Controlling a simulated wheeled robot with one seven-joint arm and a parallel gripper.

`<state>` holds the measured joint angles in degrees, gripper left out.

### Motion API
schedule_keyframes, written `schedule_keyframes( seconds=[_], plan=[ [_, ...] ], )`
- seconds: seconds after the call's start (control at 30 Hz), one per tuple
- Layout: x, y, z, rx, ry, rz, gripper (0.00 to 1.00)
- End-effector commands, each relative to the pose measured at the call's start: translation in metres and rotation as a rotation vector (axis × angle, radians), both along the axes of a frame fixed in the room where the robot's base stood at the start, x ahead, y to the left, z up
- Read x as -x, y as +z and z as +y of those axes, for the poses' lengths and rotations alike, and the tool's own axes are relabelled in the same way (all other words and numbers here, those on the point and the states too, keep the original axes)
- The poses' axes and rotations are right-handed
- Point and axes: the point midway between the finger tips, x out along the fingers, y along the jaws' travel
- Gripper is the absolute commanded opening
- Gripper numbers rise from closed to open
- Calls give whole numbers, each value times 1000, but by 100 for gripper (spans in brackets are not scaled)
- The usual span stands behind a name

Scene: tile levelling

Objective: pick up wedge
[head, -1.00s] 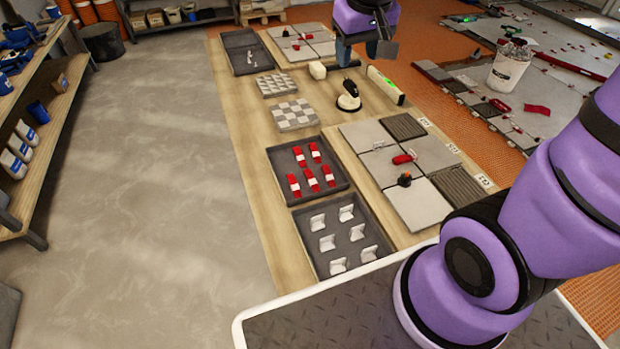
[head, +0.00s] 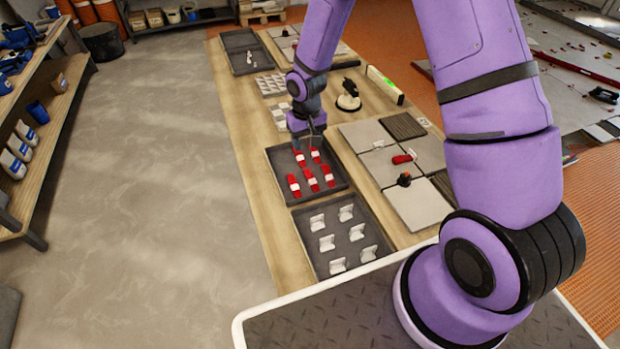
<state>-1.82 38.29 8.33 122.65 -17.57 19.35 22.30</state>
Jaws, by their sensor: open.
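Several red wedges (head: 311,178) with white labels lie in a dark grey tray (head: 341,184) on the wooden board, in the head view. My gripper (head: 308,147) points down over the far edge of this tray, just above the far wedges. It is open. One far red wedge (head: 300,160) is close beneath its fingers and another is just to the right. I cannot tell the exact height of the fingers above them.
A nearer tray (head: 368,270) holds several white clips. Grey tiles (head: 417,204) with a red wedge and a dark-knobbed piece lie to the right. A suction-cup tool (head: 348,97) and a level (head: 385,84) stand farther back. Open floor lies left of the board.

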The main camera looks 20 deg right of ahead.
Motion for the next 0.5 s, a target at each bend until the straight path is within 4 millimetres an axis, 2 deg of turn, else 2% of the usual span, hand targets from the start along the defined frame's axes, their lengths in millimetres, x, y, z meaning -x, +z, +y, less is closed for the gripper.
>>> schedule_keyframes(
  seconds=[0.03,0.27,0.5],
  plan=[
    [0,-9,2,-3,2,8,53],
    [1,-33,5,-8,1,19,53],
    [0,-66,4,-8,1,17,53]
  ],
)
